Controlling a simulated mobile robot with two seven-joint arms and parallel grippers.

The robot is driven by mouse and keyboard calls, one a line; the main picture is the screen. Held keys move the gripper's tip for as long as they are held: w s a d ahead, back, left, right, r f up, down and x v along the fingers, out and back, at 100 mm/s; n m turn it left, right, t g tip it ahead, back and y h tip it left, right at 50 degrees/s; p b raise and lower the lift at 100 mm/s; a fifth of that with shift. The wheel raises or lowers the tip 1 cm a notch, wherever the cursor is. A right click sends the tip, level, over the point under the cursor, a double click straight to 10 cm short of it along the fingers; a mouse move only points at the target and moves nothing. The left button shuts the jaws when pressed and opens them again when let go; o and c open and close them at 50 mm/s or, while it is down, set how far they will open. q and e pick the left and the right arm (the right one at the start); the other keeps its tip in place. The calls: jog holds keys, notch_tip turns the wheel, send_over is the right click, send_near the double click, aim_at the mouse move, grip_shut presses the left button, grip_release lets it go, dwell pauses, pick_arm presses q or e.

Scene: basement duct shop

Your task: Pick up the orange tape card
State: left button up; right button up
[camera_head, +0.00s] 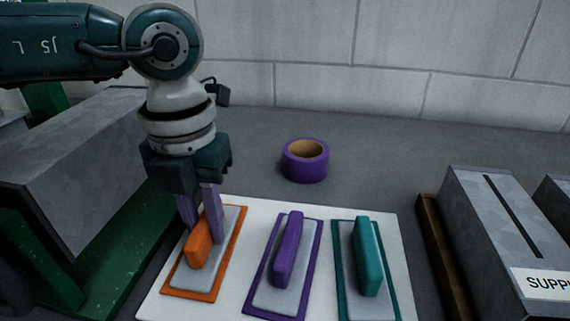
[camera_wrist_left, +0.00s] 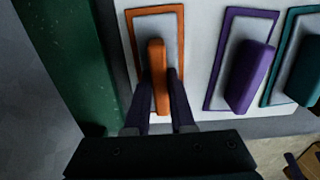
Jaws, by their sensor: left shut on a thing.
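The orange tape card (camera_head: 183,280) lies on a white board (camera_head: 227,305), a grey plate with an orange border and a raised orange grip block (camera_head: 199,246). My left gripper (camera_head: 203,236) comes down over it with its purple-grey fingers on either side of the block, shut on it. In the left wrist view the left gripper (camera_wrist_left: 160,105) has the orange block (camera_wrist_left: 156,70) between its fingers. The card appears flat on the board; any gap under it cannot be told.
A purple card (camera_head: 289,250) and a teal card (camera_head: 367,255) lie to the right on the same board. A purple tape roll (camera_head: 305,160) stands behind. A grey metal duct piece (camera_head: 75,165) is at left, and a labelled grey box (camera_head: 490,220) at right.

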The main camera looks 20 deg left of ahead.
aim_at(205, 220)
pick_arm(q)
grip_shut()
notch_tip(205, 220, up, 20)
jog(key=shift+p, duration=0.3)
dwell(0.4)
jog(key=shift+o, duration=0.8)
grip_release()
grip_shut()
jog(key=shift+d, duration=0.1)
